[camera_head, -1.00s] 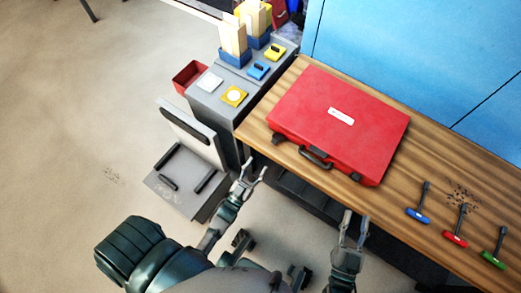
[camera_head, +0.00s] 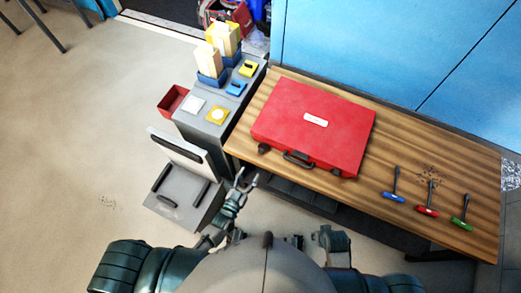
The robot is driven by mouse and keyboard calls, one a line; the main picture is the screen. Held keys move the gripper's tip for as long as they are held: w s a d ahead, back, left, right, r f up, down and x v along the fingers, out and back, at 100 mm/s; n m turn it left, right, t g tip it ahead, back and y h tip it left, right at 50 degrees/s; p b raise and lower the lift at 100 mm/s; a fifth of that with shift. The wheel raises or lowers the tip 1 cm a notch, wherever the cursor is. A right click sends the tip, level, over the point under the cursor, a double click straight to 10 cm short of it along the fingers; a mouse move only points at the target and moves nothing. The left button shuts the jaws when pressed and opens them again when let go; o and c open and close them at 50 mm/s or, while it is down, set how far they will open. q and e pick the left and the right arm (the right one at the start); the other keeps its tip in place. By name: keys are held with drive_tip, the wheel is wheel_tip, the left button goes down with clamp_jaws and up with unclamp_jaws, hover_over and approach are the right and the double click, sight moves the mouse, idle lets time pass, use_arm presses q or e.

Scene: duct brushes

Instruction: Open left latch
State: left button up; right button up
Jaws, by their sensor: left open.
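A closed red case (camera_head: 322,118) lies flat on the wooden table, with a pale label on its lid. Its dark handle (camera_head: 298,158) is on the near edge. The left latch (camera_head: 264,148) is a small dark piece at the left of that edge, and the right latch (camera_head: 336,172) is at its right. My left gripper (camera_head: 246,178) is open and empty, in front of the table's near edge, below and left of the left latch and apart from it. My right gripper's fingers cannot be seen; only part of that arm shows at the bottom.
Blue, red and green-handled brushes (camera_head: 428,211) lie on the table's right side (camera_head: 470,165). A grey cabinet (camera_head: 208,135) with pads and blue holders stands left of the table. A red bin (camera_head: 173,100) and a grey cart (camera_head: 180,205) are beside it.

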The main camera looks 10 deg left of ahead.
sight(260, 153)
use_arm(q)
drive_tip(key=x, duration=0.3)
drive_tip(key=b+x, duration=0.1)
drive_tip(key=x, duration=0.6)
drive_tip(key=shift+w+a, duration=0.15)
drive_tip(key=shift+w, duration=0.3)
drive_tip(key=shift+w+d+b, duration=0.3)
drive_tip(key=shift+w+d, duration=0.1)
drive_tip(key=shift+w, duration=0.2)
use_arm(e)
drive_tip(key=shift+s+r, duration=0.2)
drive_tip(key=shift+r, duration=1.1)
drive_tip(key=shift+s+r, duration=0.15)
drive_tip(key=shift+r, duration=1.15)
